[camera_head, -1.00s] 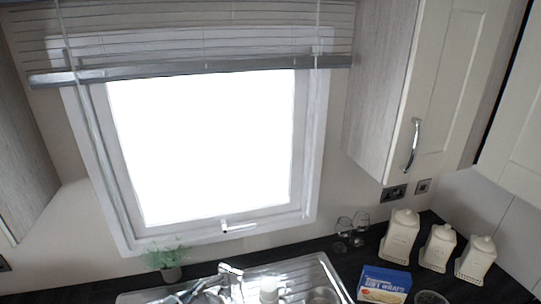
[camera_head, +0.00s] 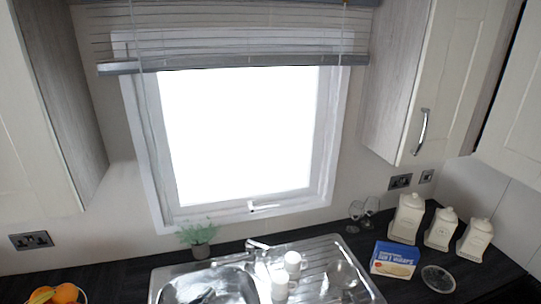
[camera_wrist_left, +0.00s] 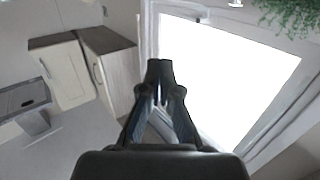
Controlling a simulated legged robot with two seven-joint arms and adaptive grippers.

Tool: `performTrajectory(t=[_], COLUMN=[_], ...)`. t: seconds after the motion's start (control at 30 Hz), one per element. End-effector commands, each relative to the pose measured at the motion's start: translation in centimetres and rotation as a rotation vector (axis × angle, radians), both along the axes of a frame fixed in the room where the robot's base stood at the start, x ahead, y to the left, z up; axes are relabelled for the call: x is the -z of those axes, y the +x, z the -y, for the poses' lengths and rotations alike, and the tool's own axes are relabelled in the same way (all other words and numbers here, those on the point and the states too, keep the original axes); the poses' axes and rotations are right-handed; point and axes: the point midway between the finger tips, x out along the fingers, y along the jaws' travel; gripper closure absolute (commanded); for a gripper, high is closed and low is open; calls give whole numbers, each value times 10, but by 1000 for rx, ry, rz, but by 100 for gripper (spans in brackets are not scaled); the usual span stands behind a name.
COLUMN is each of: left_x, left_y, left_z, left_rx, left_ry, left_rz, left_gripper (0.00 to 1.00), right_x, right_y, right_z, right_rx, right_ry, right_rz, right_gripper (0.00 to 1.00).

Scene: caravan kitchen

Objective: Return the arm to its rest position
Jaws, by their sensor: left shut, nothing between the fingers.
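My left gripper (camera_wrist_left: 160,68) shows in the left wrist view with its two dark fingertips together and nothing between them. It is in free space, with the bright window behind it to the right. In the head view I cannot make out the left gripper clearly; a small dark shape low in the sink is too unclear to name. My right gripper is in neither view.
The sink (camera_head: 162,286) and tap (camera_head: 258,245) are below the window (camera_head: 240,135). A plant (camera_head: 198,238), glasses (camera_head: 362,210), a blue box (camera_head: 396,260), white canisters (camera_head: 407,219), a glass dish (camera_head: 437,279) and a fruit bowl (camera_head: 58,294) stand on the dark counter. Cabinets (camera_head: 40,110) flank the window.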

Motion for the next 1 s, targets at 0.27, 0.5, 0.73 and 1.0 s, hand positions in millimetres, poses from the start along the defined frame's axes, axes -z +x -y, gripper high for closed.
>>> performTrajectory(t=[0.27, 0.5, 0.73, 1.0], left_x=[51, 105, 151, 174], left_y=[-37, -101, -192, -283], left_z=[31, 54, 41, 7], left_rx=[-25, -103, -248, -364], left_ry=[63, 178, 330, 437], left_rz=[-134, -346, -661, -963], left_gripper=[100, 100, 100, 100], right_x=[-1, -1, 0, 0], right_y=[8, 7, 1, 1], right_z=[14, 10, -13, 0], right_rx=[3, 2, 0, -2], right_ry=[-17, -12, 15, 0], right_rz=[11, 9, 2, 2], right_gripper=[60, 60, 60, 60])
